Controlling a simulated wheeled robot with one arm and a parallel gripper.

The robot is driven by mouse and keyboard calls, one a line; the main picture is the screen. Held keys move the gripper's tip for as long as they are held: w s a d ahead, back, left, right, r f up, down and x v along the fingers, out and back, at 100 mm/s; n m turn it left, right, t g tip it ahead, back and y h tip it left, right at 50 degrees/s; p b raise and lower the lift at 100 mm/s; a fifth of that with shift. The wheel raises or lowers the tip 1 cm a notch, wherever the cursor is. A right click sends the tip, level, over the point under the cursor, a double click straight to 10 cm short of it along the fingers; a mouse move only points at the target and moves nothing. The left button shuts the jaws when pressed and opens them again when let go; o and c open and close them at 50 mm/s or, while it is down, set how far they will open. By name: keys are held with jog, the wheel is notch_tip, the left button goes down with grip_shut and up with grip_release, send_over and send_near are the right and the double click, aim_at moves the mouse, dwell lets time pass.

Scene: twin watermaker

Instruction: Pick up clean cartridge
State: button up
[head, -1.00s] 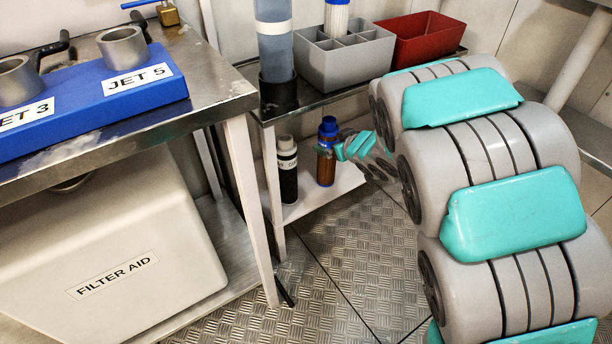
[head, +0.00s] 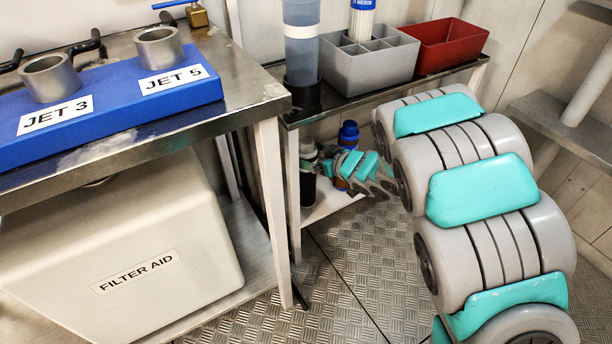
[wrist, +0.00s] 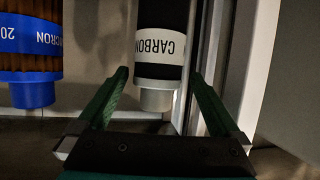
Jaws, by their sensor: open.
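A black cartridge with a white band reading CARBON (wrist: 160,50) stands on the low shelf; in the head view its dark body (head: 307,190) shows partly behind my gripper. My gripper (wrist: 159,76) is open and empty, with one green finger on each side of the cartridge's pale end in the wrist view. I cannot tell whether the fingers touch it. A brown cartridge with a blue cap (head: 348,133) stands to its right, and its blue "20 micron" band (wrist: 30,38) is at left in the wrist view. A white pleated cartridge (head: 362,22) stands in the grey divided box.
The grey box (head: 370,72), a red bin (head: 447,45) and a clear tube housing (head: 301,45) are on the shelf top above. A table leg (head: 272,210) is close left of the low shelf (head: 325,205). A FILTER AID tub (head: 150,240) sits under the left table.

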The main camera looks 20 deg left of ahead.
jog(key=x, duration=0.5)
jog(key=shift+w+a+r, duration=0.2)
jog(key=shift+w, duration=0.1)
grip_shut()
dwell(0.6)
